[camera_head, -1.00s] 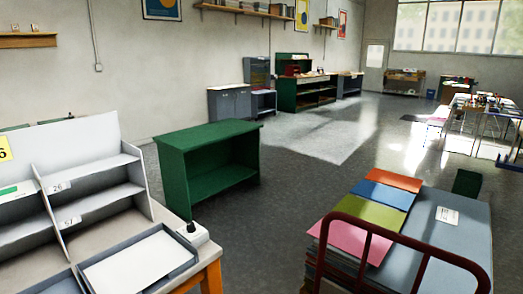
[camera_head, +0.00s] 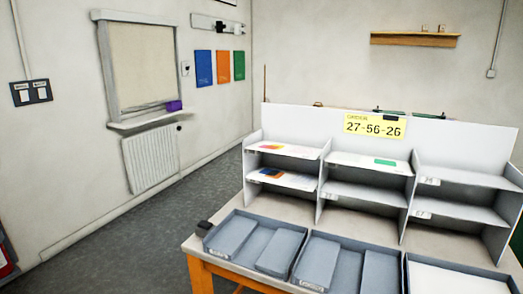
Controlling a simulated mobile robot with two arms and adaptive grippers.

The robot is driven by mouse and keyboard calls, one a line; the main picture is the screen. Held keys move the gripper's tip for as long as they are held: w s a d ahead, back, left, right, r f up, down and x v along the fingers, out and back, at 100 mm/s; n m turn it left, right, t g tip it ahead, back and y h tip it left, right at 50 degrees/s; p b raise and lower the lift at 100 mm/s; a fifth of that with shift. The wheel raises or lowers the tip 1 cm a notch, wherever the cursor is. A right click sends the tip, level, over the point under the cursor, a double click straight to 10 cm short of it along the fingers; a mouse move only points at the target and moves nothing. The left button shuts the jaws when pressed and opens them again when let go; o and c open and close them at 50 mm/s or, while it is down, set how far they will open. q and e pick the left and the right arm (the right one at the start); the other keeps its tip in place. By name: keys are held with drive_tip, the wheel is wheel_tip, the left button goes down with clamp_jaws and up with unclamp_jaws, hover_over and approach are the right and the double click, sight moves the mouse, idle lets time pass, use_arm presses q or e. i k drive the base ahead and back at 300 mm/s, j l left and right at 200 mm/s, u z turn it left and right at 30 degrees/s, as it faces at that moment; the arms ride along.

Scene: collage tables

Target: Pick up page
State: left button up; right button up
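Several thin white pages lie in a grey pigeonhole shelf (camera_head: 322,195) on a table. One page (camera_head: 295,151) with a small coloured mark lies in the top left slot. Another page (camera_head: 296,181) with orange and blue patches lies in the slot below it. A page (camera_head: 352,160) with a green patch lies in the top middle slot. A white sheet (camera_head: 455,280) fills the grey tray at the lower right. Which of these is the task's page I cannot tell. Neither of my grippers is in view.
The table (camera_head: 197,244) has orange legs. Two grey trays (camera_head: 212,246) (camera_head: 297,271) with raised inner pieces stand in front of the shelf. A yellow sign (camera_head: 374,125) reads 27-56-26. A radiator (camera_head: 151,159) is on the left wall. Floor (camera_head: 130,243) left of the table is clear.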

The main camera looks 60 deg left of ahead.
sight(292, 150)
drive_tip(key=u, duration=1.9)
